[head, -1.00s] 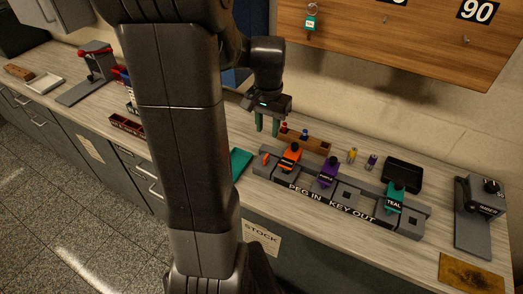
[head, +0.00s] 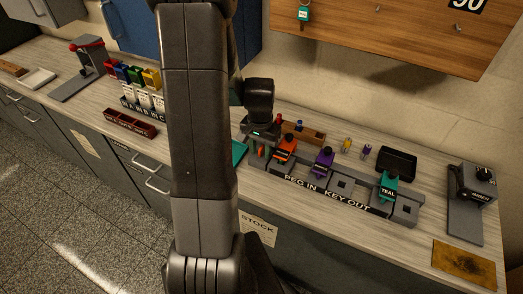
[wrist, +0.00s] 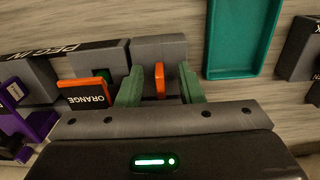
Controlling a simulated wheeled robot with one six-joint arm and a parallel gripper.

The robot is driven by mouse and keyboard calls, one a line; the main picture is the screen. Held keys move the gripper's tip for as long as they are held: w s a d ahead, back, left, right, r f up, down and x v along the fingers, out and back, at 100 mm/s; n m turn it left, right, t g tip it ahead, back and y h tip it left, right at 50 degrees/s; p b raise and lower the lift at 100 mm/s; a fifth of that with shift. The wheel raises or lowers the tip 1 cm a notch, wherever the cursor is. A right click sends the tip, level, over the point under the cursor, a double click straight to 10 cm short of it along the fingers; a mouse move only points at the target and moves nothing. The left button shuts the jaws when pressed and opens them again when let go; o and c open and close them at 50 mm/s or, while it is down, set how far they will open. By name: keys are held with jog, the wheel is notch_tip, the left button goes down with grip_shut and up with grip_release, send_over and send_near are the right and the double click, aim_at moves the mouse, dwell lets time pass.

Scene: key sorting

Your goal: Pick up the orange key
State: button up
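The orange key (wrist: 160,80) is a thin upright orange piece at the end block (wrist: 158,48) of the grey rack. My gripper (wrist: 161,88) is open around it. One green finger is on each side, with a visible gap to the key on both sides. In the head view my gripper (head: 260,149) is low at the rack's left end and largely hides the key. Beside the left finger in the wrist view is an orange piece labelled ORANGE (wrist: 86,96). In the head view this piece (head: 286,150) has a black knob and sits in the rack.
The rack (head: 345,207) also holds purple (head: 323,163) and teal (head: 388,189) labelled pieces. A teal tray (wrist: 240,38) lies close by the rack's end. A wooden box (head: 310,136) and black tray (head: 398,163) stand behind. A grey lever device (head: 470,205) is at the right.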

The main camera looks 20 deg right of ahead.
jog(key=shift+c, duration=0.4)
grip_shut()
